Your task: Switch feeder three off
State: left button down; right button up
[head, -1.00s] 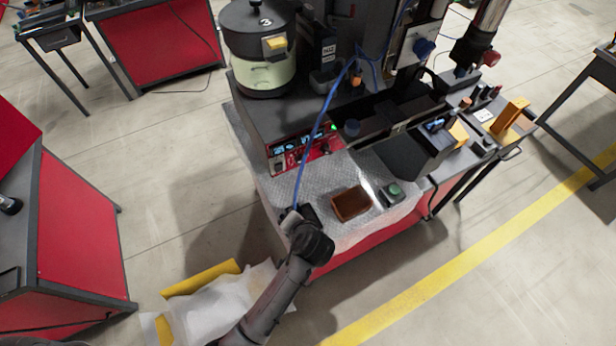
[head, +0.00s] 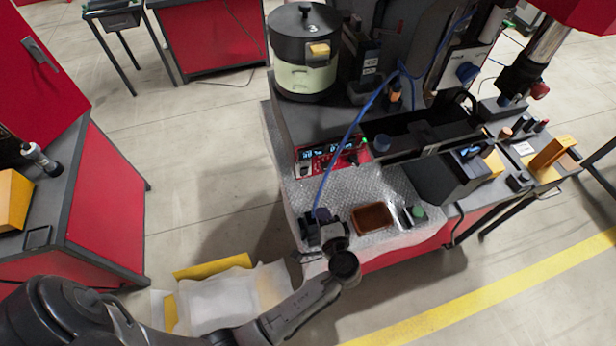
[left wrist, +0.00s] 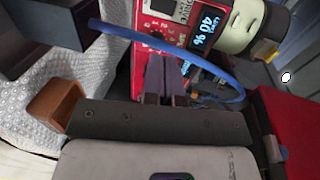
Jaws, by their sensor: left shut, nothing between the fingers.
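Feeder three is the bowl marked 3 (head: 304,62), dark on top with a pale green band, at the back left of the bench. Its red control panel (head: 325,156) with lit blue displays faces front below it. In the left wrist view the panel (left wrist: 222,22) is tilted and shows a "40 %" display and several small controls. My left gripper (head: 313,218) is shut and empty, low in front of the panel. In the wrist view its fingertips (left wrist: 163,60) overlap the panel's edge; I cannot tell whether they touch. They hide part of it.
A blue cable (head: 345,140) hangs across the panel and passes close to my gripper. A brown tray (head: 373,218) and a box with a green button (head: 414,214) sit on the textured mat (head: 345,188) to the right. Open floor lies left of the bench.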

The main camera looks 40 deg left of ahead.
aim_at(305, 171)
pick_arm(q)
jog(key=x, duration=0.4)
jog(key=p+x, duration=0.1)
jog(key=x, duration=0.4)
jog(key=r+p+x, duration=0.1)
jog(key=x, duration=0.3)
jog(key=shift+w+a, duration=0.2)
jog(key=shift+a, duration=0.25)
